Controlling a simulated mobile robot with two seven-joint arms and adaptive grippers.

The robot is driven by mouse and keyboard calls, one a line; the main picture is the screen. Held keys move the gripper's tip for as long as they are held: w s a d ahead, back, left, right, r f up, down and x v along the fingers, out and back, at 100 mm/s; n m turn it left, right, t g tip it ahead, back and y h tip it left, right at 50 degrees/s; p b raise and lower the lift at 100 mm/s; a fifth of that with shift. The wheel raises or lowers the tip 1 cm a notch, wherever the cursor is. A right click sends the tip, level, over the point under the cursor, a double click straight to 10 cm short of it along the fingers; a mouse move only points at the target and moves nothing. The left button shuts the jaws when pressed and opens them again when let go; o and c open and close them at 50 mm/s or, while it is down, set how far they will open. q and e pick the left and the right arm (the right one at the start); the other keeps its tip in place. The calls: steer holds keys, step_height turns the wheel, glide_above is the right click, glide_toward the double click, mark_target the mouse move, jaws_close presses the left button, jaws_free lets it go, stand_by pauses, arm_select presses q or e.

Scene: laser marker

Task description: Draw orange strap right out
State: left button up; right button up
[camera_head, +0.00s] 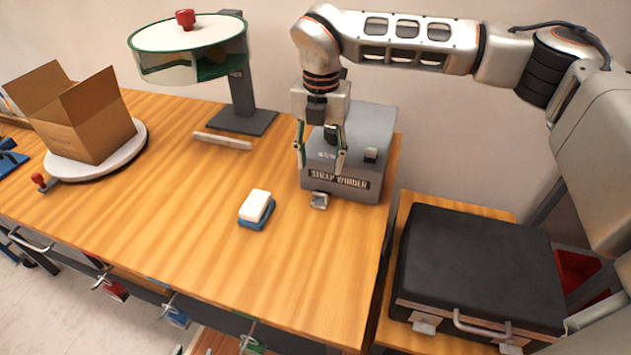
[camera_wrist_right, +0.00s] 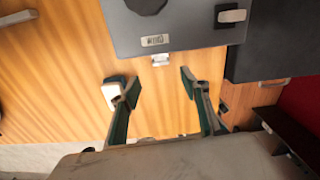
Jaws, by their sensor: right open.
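The grey strap winder (camera_head: 376,130), labelled "STRAP WINDER", stands at the right end of the wooden table; its lower part shows in the right wrist view (camera_wrist_right: 185,30). A small metallic end piece (camera_head: 319,200) sticks out at the foot of its front face, also seen in the right wrist view (camera_wrist_right: 161,60). No orange strap can be made out. My right gripper (camera_head: 320,160) is open and empty, pointing down in front of the winder, its green-edged fingers apart. In the wrist view its fingertips (camera_wrist_right: 158,80) lie either side of the metallic piece. My left gripper is not in view.
A white block on a blue base (camera_head: 256,207) lies left of the winder. A round-topped stand (camera_head: 245,90) and a cardboard box (camera_head: 90,125) on a turntable (camera_head: 60,170) are further left. A black case (camera_head: 480,265) lies right. The table's front middle is clear.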

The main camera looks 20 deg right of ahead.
mark_target(320, 194)
steer(key=shift+f+m, duration=0.25)
steer(key=shift+m, duration=0.15)
steer(key=shift+f, duration=0.35)
steer(key=shift+f+p, duration=0.35)
steer(key=shift+f, duration=3.1)
jaws_close()
